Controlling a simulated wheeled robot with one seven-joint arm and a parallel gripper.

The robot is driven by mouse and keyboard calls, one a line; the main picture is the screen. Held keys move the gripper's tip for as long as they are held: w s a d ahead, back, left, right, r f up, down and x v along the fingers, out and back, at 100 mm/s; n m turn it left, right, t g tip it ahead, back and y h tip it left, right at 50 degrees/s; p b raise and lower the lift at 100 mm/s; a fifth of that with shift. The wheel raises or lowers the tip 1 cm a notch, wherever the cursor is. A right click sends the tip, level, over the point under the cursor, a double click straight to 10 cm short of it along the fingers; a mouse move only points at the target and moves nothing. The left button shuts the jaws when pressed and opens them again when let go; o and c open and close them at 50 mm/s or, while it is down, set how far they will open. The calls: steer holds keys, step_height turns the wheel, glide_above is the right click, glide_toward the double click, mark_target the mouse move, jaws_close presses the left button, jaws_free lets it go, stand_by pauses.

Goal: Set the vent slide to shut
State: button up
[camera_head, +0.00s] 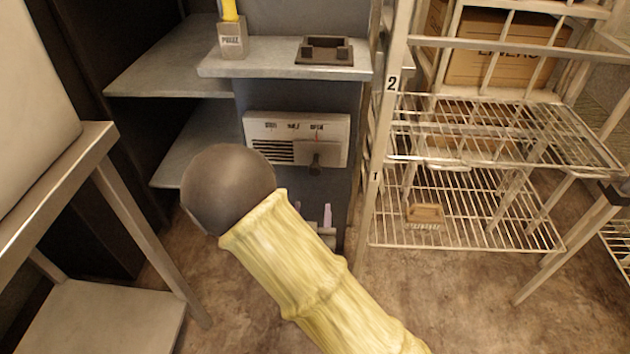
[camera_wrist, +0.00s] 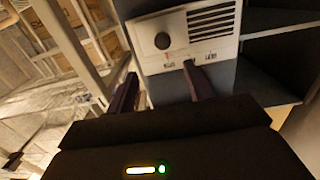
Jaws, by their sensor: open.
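The vent (camera_head: 262,128) is a pale panel on the front of the grey cabinet, with dark louvres at its left and a dark round knob (camera_head: 316,160) at its right. Small labels run along its top edge; the knob stands below the right one, which seems to read OPEN. In the wrist view the panel (camera_wrist: 150,65) appears turned over, with the knob (camera_wrist: 162,41) at its left. My gripper (camera_wrist: 162,80) is open and empty, its two dark fingers near the labelled edge, apart from the knob. In the head view my arm hides most of the gripper.
A shelf above the vent holds a grey holder (camera_head: 232,40) with a yellow item and a dark tray (camera_head: 325,51). A white wire rack (camera_head: 470,205) stands close on the right, with a brush (camera_head: 425,214) on its lower shelf. A metal table (camera_head: 60,175) stands left.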

mark_target(314, 172)
steer(key=shift+s+a+f, duration=0.15)
steer(key=shift+a, duration=0.1)
steer(key=w+b, duration=0.1)
steer(key=w, duration=0.4)
steer(key=w+b, duration=0.1)
steer(key=w, duration=0.5)
steer(key=w+b, duration=0.1)
steer(key=w, duration=0.5)
steer(key=shift+w+d+b, duration=0.2)
steer(key=shift+d+b, duration=0.1)
steer(key=shift+b, duration=0.1)
jaws_close()
